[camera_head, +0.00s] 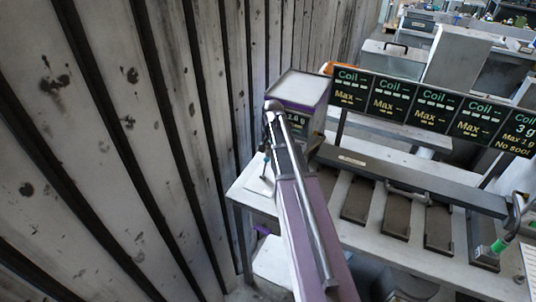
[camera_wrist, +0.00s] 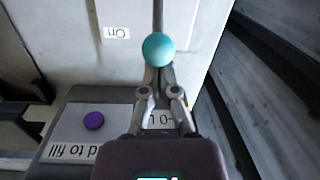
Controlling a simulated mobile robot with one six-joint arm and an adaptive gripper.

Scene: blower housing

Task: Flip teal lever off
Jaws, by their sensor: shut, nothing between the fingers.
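The teal lever shows in the wrist view as a round teal knob (camera_wrist: 158,49) on a thin grey rod that runs up to the top edge. My gripper (camera_wrist: 158,72) is shut and empty, with its fingertips right at the near side of the knob. The knob overlaps the tips, and I cannot tell whether they touch. An upside-down "On" label (camera_wrist: 117,33) is on the pale panel left of the rod. In the head view my arm hides most of this area, and the lever is too small to make out clearly.
A purple button (camera_wrist: 94,120) sits on a labelled grey box left of my gripper. A dark ribbed wall (camera_wrist: 285,80) stands close on the right. In the head view, a purple-trimmed box (camera_head: 298,88) stands behind my arm, and a bench with sign panels (camera_head: 437,105) extends right.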

